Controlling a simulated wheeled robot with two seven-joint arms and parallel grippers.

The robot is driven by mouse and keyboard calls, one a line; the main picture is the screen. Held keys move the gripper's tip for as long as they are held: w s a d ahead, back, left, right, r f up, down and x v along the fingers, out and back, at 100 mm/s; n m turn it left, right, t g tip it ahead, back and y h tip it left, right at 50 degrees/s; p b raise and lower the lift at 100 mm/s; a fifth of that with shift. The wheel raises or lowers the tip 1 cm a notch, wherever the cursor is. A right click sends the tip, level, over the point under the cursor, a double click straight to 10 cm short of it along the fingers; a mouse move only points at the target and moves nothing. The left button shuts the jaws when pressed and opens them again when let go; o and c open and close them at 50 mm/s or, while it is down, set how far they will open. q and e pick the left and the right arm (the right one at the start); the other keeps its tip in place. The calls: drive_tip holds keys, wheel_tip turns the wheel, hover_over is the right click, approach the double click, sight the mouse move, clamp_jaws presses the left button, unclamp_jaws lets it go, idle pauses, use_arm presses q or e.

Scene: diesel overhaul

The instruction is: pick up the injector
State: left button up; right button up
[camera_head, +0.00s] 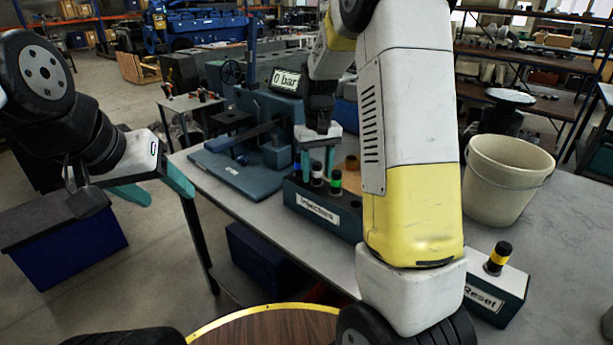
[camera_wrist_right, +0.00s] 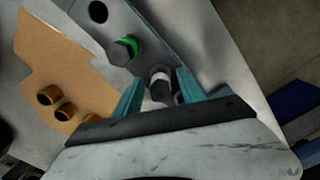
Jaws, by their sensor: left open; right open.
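The injector rack (camera_head: 318,208), a dark box labelled "Injectors", stands on the table in the head view. A black injector with a white ring (camera_wrist_right: 160,85) stands in it, between the teal fingers of my open right gripper (camera_wrist_right: 159,92) in the wrist view; I cannot tell whether they touch it. A green-ringed injector (camera_wrist_right: 124,50) is next to it, also visible in the head view (camera_head: 335,182). My right gripper (camera_head: 318,160) points down over the rack in the head view. My left gripper (camera_head: 156,184) is open and empty, off the table's left edge.
A test bench with a "0 bar" display (camera_head: 286,79) stands behind the rack. A beige bucket (camera_head: 506,180) and a "Reset" box (camera_head: 490,292) are to the right. A tan board with brass pieces (camera_wrist_right: 65,111) lies beside the rack in the wrist view.

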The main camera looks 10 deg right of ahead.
clamp_jaws()
idle(1.4)
